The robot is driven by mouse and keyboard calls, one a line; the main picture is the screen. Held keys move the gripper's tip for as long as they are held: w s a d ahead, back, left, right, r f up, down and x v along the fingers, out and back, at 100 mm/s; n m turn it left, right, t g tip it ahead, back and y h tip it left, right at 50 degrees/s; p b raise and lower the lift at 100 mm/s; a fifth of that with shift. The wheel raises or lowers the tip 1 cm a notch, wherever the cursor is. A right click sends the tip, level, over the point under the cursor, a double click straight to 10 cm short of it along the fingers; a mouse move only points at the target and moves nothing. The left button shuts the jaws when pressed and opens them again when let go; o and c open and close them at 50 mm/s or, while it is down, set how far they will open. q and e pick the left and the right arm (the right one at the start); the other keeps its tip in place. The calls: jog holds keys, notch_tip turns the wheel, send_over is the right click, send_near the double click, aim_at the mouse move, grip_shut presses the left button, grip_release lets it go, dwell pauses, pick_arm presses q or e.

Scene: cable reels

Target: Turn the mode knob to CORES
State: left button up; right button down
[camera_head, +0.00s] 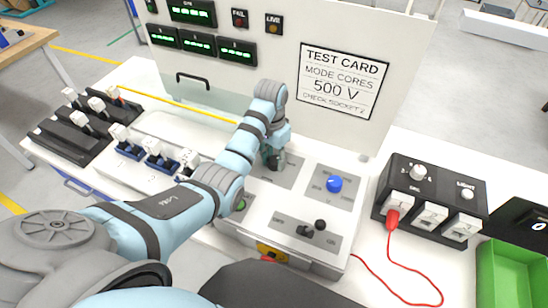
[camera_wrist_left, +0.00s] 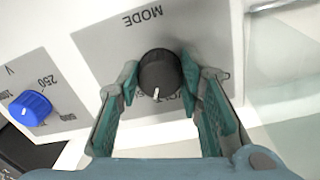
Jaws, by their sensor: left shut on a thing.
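The mode knob (camera_wrist_left: 158,72) is a dark round knob on a grey plate (camera_wrist_left: 105,55) printed MODE. Its white pointer mark faces the bottom of the left wrist view, away from the word MODE. Lettering beside the knob is partly covered by a fingertip, and I cannot read it fully. My left gripper (camera_head: 272,157) is shut on the knob, one finger on each side; both fingers show in the left wrist view. In the head view the gripper hides the knob. The test card (camera_head: 342,82) reads MODE CORES, 500 V. My right gripper is not in view.
A blue knob (camera_head: 334,184) sits on the plate to the right, with a small black lever (camera_head: 305,230) in front. A black socket box (camera_head: 432,196) with a red plug (camera_head: 392,218) and a green tray (camera_head: 512,272) stand at the right. An upright panel rises behind the gripper.

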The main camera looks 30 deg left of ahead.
pick_arm(q)
jog(key=n, duration=0.4)
jog(key=shift+n, duration=0.3)
jog(key=n, duration=0.4)
jog(key=shift+d+n, duration=0.1)
jog(key=shift+n, duration=0.2)
jog(key=n, duration=0.4)
jog(key=shift+d+n+t, duration=0.1)
jog(key=shift+n+t, duration=0.2)
jog(key=shift+w+n, duration=0.1)
jog(key=shift+n, duration=2)
jog(key=o, duration=1)
jog(key=shift+o, duration=0.8)
